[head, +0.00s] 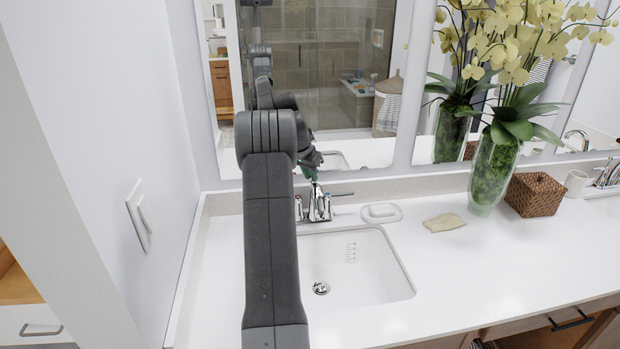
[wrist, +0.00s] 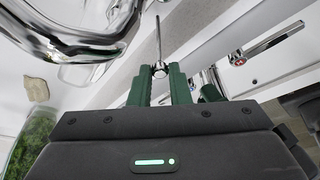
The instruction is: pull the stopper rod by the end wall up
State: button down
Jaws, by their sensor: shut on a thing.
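My gripper (wrist: 160,82) has green fingers, shut on the stopper rod (wrist: 158,40) at its round chrome knob. The thin rod runs away from the fingers in the wrist view. In the head view my gripper (head: 315,177) shows only in part, above the chrome faucet (head: 320,206). The large blurred faucet spout (wrist: 85,45) is close beside the fingers in the wrist view. The sink basin (head: 365,265) is below, with its drain stopper (head: 321,288) in the bottom.
A faucet handle (wrist: 268,42) is near the fingers. A soap dish (head: 381,213), a beige cloth-like piece (head: 444,223), a glass vase of orchids (head: 492,172) and a woven box (head: 535,195) stand to the right. The mirror (head: 340,60) is close behind, the wall (head: 100,150) at left.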

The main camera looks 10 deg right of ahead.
jog(key=c, duration=1.4)
grip_release()
jog(key=shift+r, duration=0.25)
jog(key=shift+o, duration=0.2)
jog(key=b+v, duration=0.2)
jog(key=v, duration=1.1)
jog(key=shift+r, duration=0.35)
jog(key=shift+a+f, duration=0.1)
jog(key=shift+f, duration=0.05)
jog(key=x, duration=0.7)
jog(key=p+x, duration=0.1)
jog(key=x, duration=0.7)
jog(key=shift+s+a+f, duration=0.15)
jog(key=shift+s+f, duration=0.05)
jog(key=shift+f, duration=0.4)
